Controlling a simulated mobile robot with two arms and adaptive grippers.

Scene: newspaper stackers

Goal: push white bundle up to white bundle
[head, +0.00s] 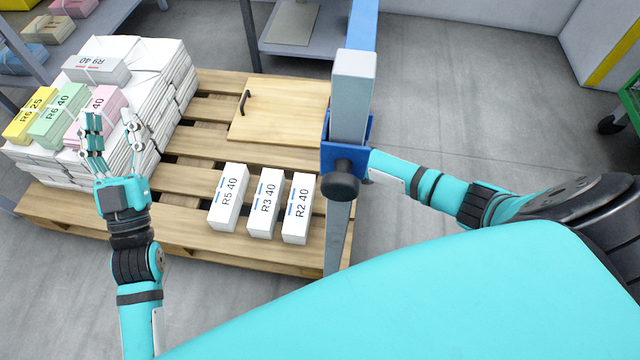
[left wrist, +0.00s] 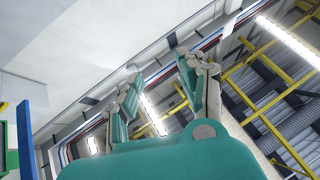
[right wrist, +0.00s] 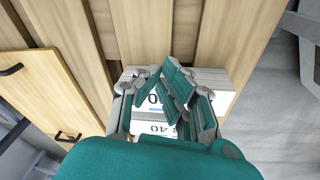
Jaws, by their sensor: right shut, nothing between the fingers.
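Three white bundles stand side by side on the wooden pallet: R5 40 (head: 228,198), R3 40 (head: 264,203) and R2 40 (head: 298,209). Narrow gaps seem to part them. My left gripper (head: 109,118) is open and empty, in front of the paper stack; its spread fingers (left wrist: 160,85) point at the ceiling in the left wrist view. My right gripper is hidden behind the grey post in the head view. In the right wrist view, its fingers (right wrist: 162,72) are shut and empty, in front of white bundles (right wrist: 222,98) they partly cover. Contact cannot be told.
A large white paper stack (head: 165,85) fills the pallet's left, with yellow (head: 28,118), green (head: 58,118), pink and grey bundles on top. A board with a black handle (head: 285,112) lies behind the white bundles. A grey post (head: 350,120) stands at the pallet's right.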

